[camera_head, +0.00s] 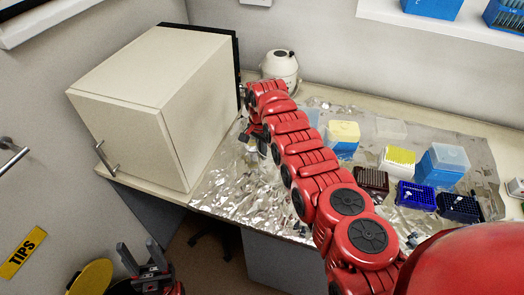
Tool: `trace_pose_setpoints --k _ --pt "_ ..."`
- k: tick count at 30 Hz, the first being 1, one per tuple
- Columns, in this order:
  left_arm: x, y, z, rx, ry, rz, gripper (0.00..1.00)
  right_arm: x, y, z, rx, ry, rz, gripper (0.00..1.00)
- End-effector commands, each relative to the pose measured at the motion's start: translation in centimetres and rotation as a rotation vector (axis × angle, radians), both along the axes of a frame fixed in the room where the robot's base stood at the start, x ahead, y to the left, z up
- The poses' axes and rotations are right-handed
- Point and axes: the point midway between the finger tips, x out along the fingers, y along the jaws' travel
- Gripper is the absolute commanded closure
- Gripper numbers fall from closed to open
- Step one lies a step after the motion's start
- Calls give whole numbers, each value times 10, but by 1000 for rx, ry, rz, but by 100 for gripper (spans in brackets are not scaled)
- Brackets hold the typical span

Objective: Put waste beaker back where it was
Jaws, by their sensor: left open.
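My left gripper (140,256) is in the lower left, low in front of the bench and away from it. Its two fingers stand apart with nothing between them. My right arm reaches from the lower right across the bench, and its gripper (257,131) is at the far left of the foil, beside the beige cabinet. The arm covers much of that gripper, so its jaws are not clear.
The beige cabinet (150,100) stands at the left of the bench. A white rounded device (280,66) is behind the right gripper. Tip boxes, yellow (343,132) and blue (442,163), and several dark racks (416,195) fill the right side of the foil (232,188).

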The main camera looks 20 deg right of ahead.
Motion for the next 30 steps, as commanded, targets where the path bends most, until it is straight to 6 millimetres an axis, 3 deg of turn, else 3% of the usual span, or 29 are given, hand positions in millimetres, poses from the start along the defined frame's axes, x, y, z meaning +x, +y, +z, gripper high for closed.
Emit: trace_pose_setpoints --k 9,12,15,26,30 --pt "0 0 -3 0 0 0 50 0 0 -3 -1 -1 0 100" --pt "0 0 -2 0 0 0 50 0 0 -3 -1 1 0 78" --pt "0 0 -2 0 0 0 50 0 0 -2 -1 1 0 63" --pt "0 0 -1 0 0 0 50 0 0 1 -1 -1 0 63" --pt "0 0 -7 0 0 0 50 2 0 13 0 -4 0 63"
